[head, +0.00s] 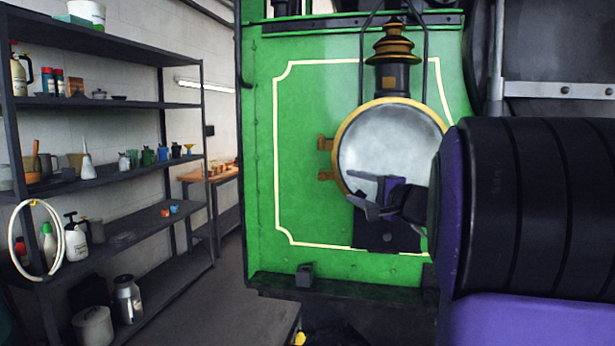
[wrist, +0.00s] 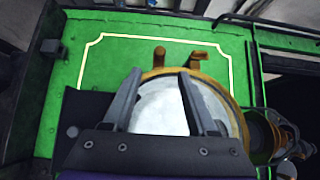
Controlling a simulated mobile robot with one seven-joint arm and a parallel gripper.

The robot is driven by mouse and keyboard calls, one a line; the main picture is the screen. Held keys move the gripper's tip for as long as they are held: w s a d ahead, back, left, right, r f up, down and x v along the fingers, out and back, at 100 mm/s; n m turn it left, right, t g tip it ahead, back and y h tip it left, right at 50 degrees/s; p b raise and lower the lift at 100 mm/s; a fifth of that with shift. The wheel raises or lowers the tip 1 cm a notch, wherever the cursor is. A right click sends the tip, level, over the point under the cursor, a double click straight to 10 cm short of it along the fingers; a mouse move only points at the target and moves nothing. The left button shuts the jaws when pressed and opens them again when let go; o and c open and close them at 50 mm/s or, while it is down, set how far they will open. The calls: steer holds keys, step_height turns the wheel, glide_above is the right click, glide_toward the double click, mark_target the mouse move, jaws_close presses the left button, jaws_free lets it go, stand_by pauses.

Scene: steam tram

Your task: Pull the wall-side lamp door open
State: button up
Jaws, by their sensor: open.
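The lamp door (head: 385,140) is a round pale glass in a brass rim on the green tram front. Brass hinges (head: 325,158) are at its left; its lower right edge is hidden behind my arm. It looks closed against the lamp, though a small gap could not be made out. My gripper (head: 362,193) is open and empty in front of the lower part of the glass. In the wrist view, my open fingers (wrist: 159,76) lie across the door's glass (wrist: 160,108), with the brass rim and hinges beyond them. Contact cannot be told.
The green front panel (head: 305,190) surrounds the lamp. A dark chimney with brass rings (head: 393,50) tops the lamp, between thin dark rods. A metal shelf rack (head: 110,103) with bottles and tins stands along the wall at left. Floor between rack and tram is clear.

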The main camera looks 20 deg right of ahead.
mark_target(324, 178)
steer(key=w, duration=0.4)
steer(key=w+a+p, duration=0.1)
steer(key=w, duration=0.3)
steer(key=w+a+p, duration=0.1)
steer(key=w, duration=0.4)
steer(key=shift+a, duration=0.2)
jaws_close()
stand_by(0.8)
